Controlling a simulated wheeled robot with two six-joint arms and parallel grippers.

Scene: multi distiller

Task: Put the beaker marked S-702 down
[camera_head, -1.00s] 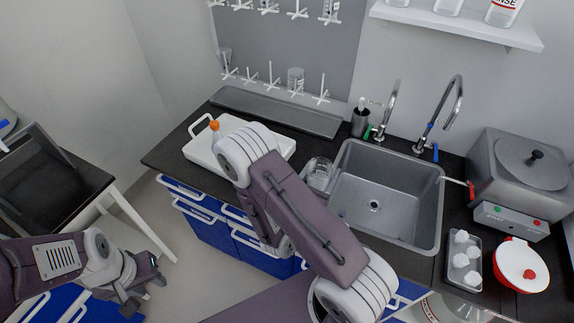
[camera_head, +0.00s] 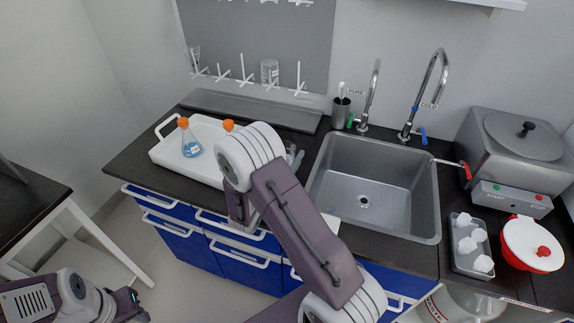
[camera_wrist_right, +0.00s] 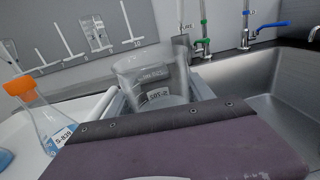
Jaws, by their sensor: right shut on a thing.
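The clear beaker shows in the right wrist view (camera_wrist_right: 152,78), roughly upright, with a label whose marking is hard to read. My right gripper (camera_wrist_right: 160,95) is shut on it, one finger on each side. In the head view my right arm hides most of the beaker and gripper; only a bit of them shows at the arm's right side, between the white tray (camera_head: 160,158) and the sink. I cannot tell whether the beaker's base touches the counter. My left gripper (camera_head: 130,303) is low at the left, away from the counter; its finger opening is unclear.
A flask with an orange stopper (camera_head: 191,146) stands in the tray; a second orange stopper (camera_head: 228,125) shows beside my arm. The sink (camera_head: 345,190) with taps is right. Further right are a white-cap tray (camera_head: 459,262), a red-and-white container (camera_head: 532,243) and a grey distiller (camera_head: 510,150).

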